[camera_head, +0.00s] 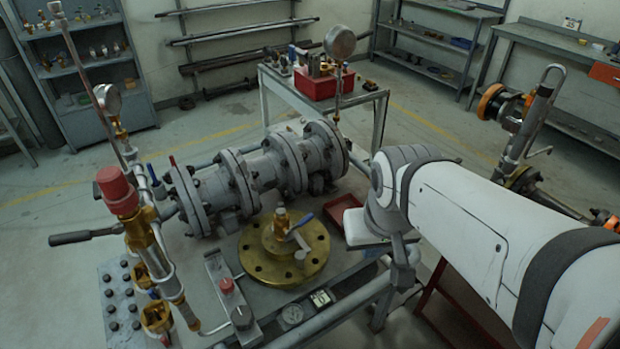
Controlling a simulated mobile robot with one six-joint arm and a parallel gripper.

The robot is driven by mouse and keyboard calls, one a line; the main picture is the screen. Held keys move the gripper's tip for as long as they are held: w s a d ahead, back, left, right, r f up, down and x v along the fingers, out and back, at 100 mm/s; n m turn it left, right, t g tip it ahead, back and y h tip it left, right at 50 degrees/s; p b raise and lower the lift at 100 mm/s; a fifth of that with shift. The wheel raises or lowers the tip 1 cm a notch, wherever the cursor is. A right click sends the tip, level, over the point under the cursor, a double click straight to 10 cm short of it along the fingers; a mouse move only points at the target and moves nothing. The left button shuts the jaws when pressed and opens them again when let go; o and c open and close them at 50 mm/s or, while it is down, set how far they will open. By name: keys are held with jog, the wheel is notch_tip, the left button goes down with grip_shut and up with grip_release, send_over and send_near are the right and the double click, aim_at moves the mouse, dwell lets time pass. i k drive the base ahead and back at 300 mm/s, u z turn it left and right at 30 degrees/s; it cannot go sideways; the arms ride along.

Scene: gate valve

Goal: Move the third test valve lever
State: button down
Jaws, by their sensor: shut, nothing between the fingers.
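Several lever-like handles show, and I cannot tell which is the third test valve lever. A long dark lever (85,236) sticks out left from the brass valve stack (143,230) with the red cap. A blue handle (152,175) stands just right of that stack. Another small blue lever (303,222) sits on the brass fitting above the round brass flange (284,250). My gripper (404,278) is shut and empty, hanging at the right end of the bench, right of the flange and apart from these levers. Its fingertips are small and dark here.
The large grey flanged valve body (262,168) lies across the bench behind the brass flange. A small grey box with a red knob (227,286) stands in front. A red tray (345,214) lies between the flange and my arm. Pressure gauges (340,42) rise on thin pipes.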

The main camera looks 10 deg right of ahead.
aim_at(309, 217)
jog(key=z, duration=0.15)
jog(key=k, duration=1.65)
jog(key=u, duration=0.75)
jog(key=i, duration=1.5)
jog(key=u, duration=0.05)
